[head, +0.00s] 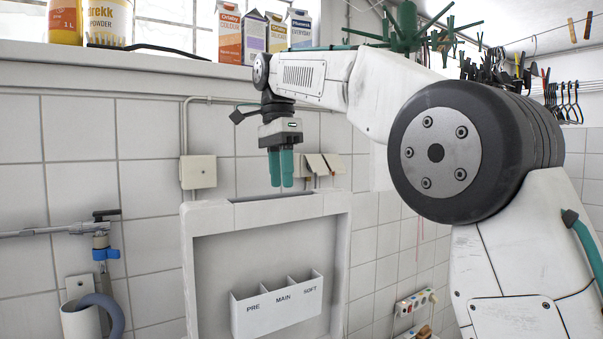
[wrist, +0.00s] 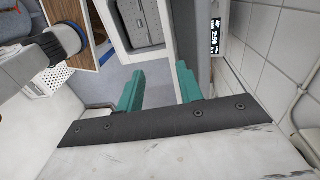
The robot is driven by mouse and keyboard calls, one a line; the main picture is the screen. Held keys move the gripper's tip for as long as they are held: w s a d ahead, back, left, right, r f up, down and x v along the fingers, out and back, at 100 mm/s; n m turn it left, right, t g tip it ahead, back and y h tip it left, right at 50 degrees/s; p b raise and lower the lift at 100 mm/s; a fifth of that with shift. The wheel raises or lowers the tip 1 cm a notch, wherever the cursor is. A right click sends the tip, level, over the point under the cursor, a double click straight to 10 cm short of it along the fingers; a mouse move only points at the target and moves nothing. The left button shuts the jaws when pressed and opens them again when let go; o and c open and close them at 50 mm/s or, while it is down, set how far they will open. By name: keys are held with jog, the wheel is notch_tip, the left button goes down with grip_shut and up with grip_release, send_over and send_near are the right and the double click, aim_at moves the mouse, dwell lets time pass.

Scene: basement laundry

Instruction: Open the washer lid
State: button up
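The washer lid (head: 202,262) stands raised and upright in the head view, its inner side facing me. A white dispenser with compartments marked PRE, MAIN and SOFT (head: 277,308) is on that inner side. A dark slot (head: 277,196) runs along the lid's top edge. My gripper (head: 280,185) points down just above this edge; whether it touches the lid is unclear. In the wrist view its teal fingers (wrist: 160,98) are apart with nothing between them. Below them, a pale frame around a grey drum-like part (wrist: 143,25) and a lit display (wrist: 215,35) appear to be the washer.
A window ledge (head: 150,68) with cartons (head: 263,36) and powder containers (head: 108,22) is above. A tap (head: 100,238) and pipe stand left, a wall box (head: 198,172) behind, and a socket strip (head: 415,300) lower right. A wood-edged unit (wrist: 78,15) shows in the wrist view.

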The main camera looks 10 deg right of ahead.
jog(key=s+d+r, duration=0.1)
jog(key=s+d, duration=0.1)
jog(key=s, duration=0.9)
jog(key=s+d+f+n, duration=0.2)
jog(key=f+n, duration=0.3)
jog(key=s+d+f+n, duration=0.2)
jog(key=f+n, duration=0.2)
jog(key=f, duration=0.2)
jog(key=s+d+f+n+t, duration=0.1)
jog(key=s+d+f+n, duration=0.1)
jog(key=s+d+f, duration=0.3)
jog(key=s+d+f+n+t, duration=0.1)
jog(key=s+d+f+n, duration=0.2)
jog(key=s+f, duration=0.8)
jog(key=s+d, duration=0.2)
jog(key=s, duration=0.2)
jog(key=shift+s+d+t, duration=0.25)
jog(key=shift+d+t, duration=0.05)
jog(key=shift+c, duration=0.3)
